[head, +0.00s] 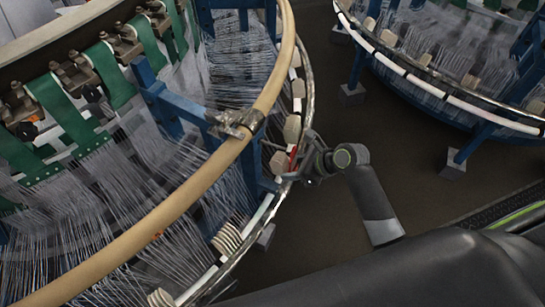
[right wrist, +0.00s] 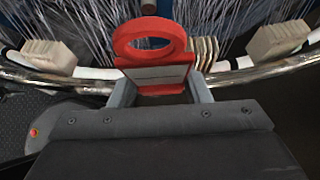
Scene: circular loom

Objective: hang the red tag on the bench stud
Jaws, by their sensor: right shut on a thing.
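The red tag (right wrist: 160,75) is upright between the fingers of my right gripper (right wrist: 162,90) in the right wrist view. It has a ring with an open hole on top and a flat plate with a pale grey label below. My right gripper (head: 290,173) is shut on the plate, at the outer rim of the loom. In the head view only a thin red sliver of the tag (head: 292,155) shows. I cannot make out the bench stud in either view. My left gripper is not in view.
The loom's chrome and white rail (right wrist: 85,80) runs behind the tag, with pale blocks (right wrist: 48,55) on it. A wooden ring (head: 165,210) circles the loom above many fine threads. A second loom (head: 450,95) stands at the upper right. Dark floor (head: 400,150) lies clear between them.

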